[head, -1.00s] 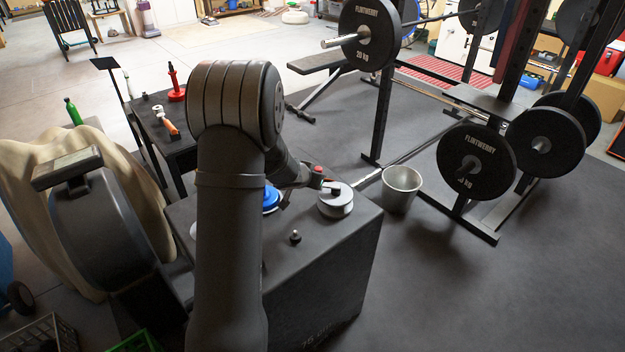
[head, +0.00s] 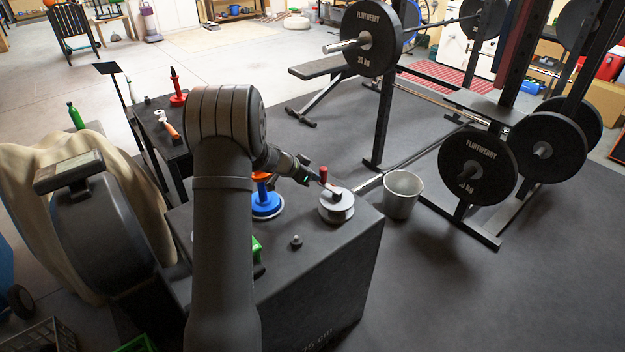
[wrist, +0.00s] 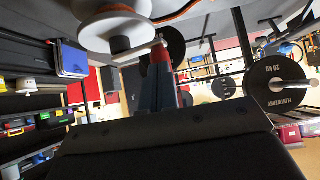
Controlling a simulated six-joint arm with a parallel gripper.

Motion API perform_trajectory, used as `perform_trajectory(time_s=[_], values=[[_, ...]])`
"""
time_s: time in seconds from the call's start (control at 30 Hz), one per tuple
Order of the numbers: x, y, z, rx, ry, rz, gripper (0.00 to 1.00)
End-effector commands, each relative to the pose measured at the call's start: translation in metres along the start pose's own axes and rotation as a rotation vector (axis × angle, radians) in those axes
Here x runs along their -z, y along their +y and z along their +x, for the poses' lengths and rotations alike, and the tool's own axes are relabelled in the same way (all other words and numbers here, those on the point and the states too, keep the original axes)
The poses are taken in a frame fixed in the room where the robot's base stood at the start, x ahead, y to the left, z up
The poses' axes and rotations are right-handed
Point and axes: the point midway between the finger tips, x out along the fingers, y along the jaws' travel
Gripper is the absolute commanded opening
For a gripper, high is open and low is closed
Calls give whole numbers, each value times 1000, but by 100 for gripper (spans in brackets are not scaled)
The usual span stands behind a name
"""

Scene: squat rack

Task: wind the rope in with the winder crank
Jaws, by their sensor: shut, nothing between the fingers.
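The winder (head: 337,208) is a pale grey spool on top of the dark box, with a flat crank arm and an upright red handle (head: 323,173). My gripper (head: 318,180) reaches from the left, low beside the red handle; touching or just apart, I cannot tell. In the wrist view the shut fingers (wrist: 164,92) stand in front of the red handle (wrist: 160,54), below the pale spool (wrist: 112,30). Nothing is held between them. An orange strand (wrist: 182,10) runs by the spool; whether it is the rope is unclear.
A blue stand with an orange top (head: 266,203), a small dark knob (head: 296,241) and a green piece (head: 257,248) are on the box. A grey bucket (head: 402,194) stands right of it. The squat rack (head: 378,115) is behind. A side table (head: 165,135) is at left.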

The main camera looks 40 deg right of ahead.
Motion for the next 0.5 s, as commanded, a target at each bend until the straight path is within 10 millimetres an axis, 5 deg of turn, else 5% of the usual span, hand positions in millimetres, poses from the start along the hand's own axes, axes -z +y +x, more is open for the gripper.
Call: perform_trajectory(time_s=[0.5], values=[[8, -8, 8, -29, 1, 26, 0]])
